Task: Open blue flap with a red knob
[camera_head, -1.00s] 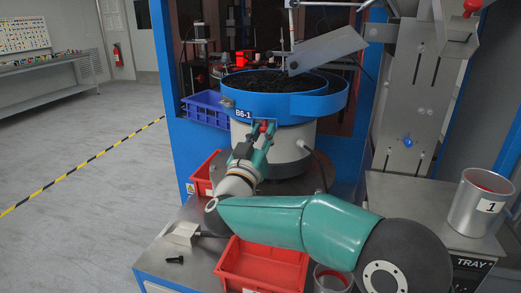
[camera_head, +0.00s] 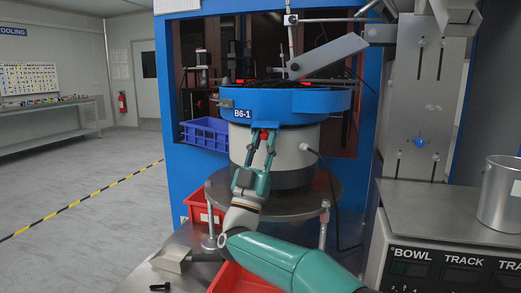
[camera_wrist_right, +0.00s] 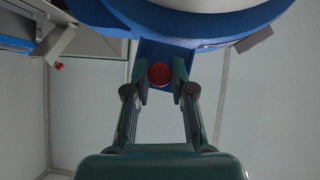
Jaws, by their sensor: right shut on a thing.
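The blue bowl feeder (camera_head: 290,103), labelled B6-1, stands on a round metal plate. Its small blue flap (camera_wrist_right: 152,48) projects from the bowl's rim in the right wrist view. The red knob (camera_wrist_right: 160,75) sits on the flap, between my fingertips. My right gripper (camera_head: 263,136) reaches up from below to the rim, right of the label, and is shut on the knob; it also shows in the right wrist view (camera_wrist_right: 162,82). In the head view the fingers mostly hide the flap and knob. My left gripper is not in view.
A blue crate (camera_head: 205,132) stands behind the bowl at left. Red bins (camera_head: 198,206) are beside and below my right arm. A metal chute (camera_head: 328,55) hangs over the bowl. A metal can (camera_head: 500,195) stands at right on the control box. The floor at left is clear.

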